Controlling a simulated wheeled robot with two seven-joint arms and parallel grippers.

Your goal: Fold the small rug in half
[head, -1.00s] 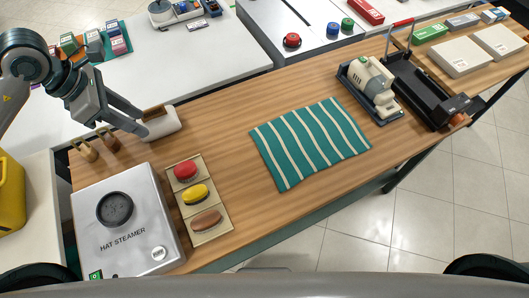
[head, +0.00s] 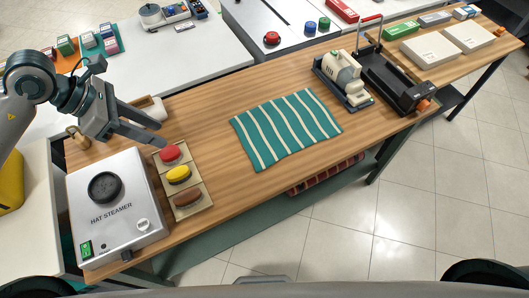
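The small rug (head: 286,129) is teal with cream stripes. It lies flat and spread out on the wooden table (head: 225,185). My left gripper (head: 163,134) is over the left part of the table, near the red-topped end of a tray, well left of the rug and not touching it. Its two fingers are apart with nothing seen between them. My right gripper is not in the picture.
A hat steamer (head: 115,207) stands at the table's left end, beside a tray (head: 190,204) with red, yellow and brown pads. A cream machine (head: 343,76) and a black tray-like device (head: 392,78) stand right of the rug. The wood around the rug is clear.

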